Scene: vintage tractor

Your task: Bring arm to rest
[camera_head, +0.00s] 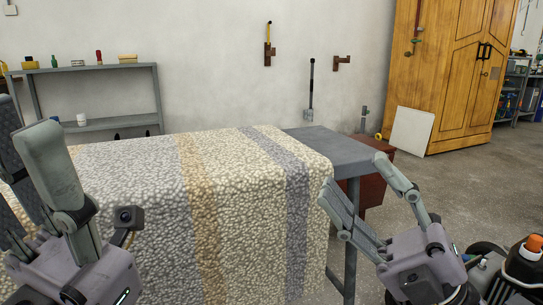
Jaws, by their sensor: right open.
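My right gripper (354,172) is at the lower right, its two fingers spread apart and pointing up and left. Nothing is between them. It is beside the right end of the covered table, in front of it in the picture. My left gripper (28,135) is at the lower left with its grey fingers pointing up. Its outer part is cut off by the picture edge and its fingers overlap, so I cannot tell how far they are apart. I see no object held in it.
A table (335,148) under a striped, pebbly cloth (240,190) fills the middle. A grey shelf (110,123) stands behind it. A red box (374,188) is by the table's right end. A wooden cabinet (447,75) and white panel (411,131) stand back right.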

